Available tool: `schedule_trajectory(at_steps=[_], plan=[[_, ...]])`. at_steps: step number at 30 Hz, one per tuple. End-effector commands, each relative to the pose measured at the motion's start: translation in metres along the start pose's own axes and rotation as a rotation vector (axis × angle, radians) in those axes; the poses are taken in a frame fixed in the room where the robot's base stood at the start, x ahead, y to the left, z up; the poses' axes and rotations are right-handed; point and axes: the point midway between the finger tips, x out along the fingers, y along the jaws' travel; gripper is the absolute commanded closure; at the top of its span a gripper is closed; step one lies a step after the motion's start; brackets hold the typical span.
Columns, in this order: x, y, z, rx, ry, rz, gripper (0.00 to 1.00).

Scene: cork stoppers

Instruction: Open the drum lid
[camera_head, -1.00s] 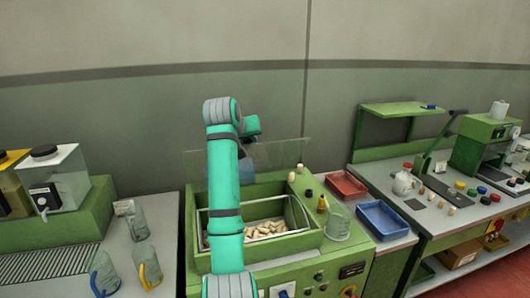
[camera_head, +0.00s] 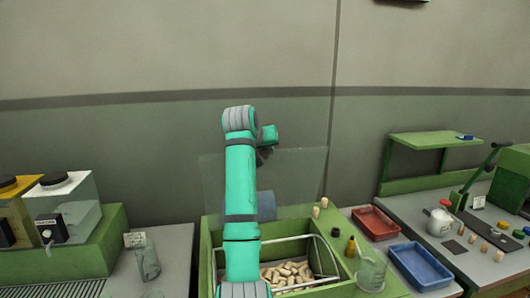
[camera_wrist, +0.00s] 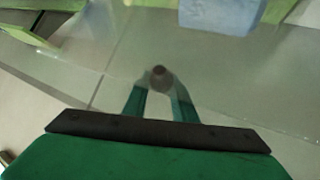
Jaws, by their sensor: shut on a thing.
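The drum lid (camera_head: 300,178) is a clear panel standing raised at the back of the green drum housing (camera_head: 212,246), well up off the opening. Its knob (camera_wrist: 160,77), a small dark round handle, sits between my fingertips in the wrist view. My gripper (camera_wrist: 160,92) is shut on this knob; in the head view the gripper (camera_head: 264,155) is partly hidden behind my arm, by the lid's upper part. Light corks (camera_head: 290,272) lie in the open drum below, inside a metal frame (camera_head: 318,248).
A blue cylinder (camera_head: 266,206) shows behind the lid. To the right stand a clear beaker (camera_head: 371,268), red tray (camera_head: 376,224) and blue tray (camera_head: 420,266). Dispensers (camera_head: 66,208) and a glass jug (camera_head: 146,262) stand left. The wall is behind the lid.

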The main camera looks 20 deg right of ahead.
Motion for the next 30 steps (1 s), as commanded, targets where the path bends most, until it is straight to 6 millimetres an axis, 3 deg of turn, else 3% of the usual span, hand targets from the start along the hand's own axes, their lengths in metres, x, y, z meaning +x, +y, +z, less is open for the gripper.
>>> schedule_trajectory(at_steps=[1,8,9,11,23,30], plan=[[0.004,-0.009,0.005,-0.007,-0.011,-0.013,1.00],[0.006,-0.009,0.007,-0.007,-0.014,-0.012,1.00],[0.006,-0.008,0.007,-0.007,-0.015,-0.012,0.68],[0.006,-0.008,0.007,-0.007,-0.015,-0.011,0.57],[0.002,-0.001,0.004,-0.002,-0.007,-0.003,0.57],[-0.029,-0.002,0.002,-0.003,-0.004,-0.004,0.57]])
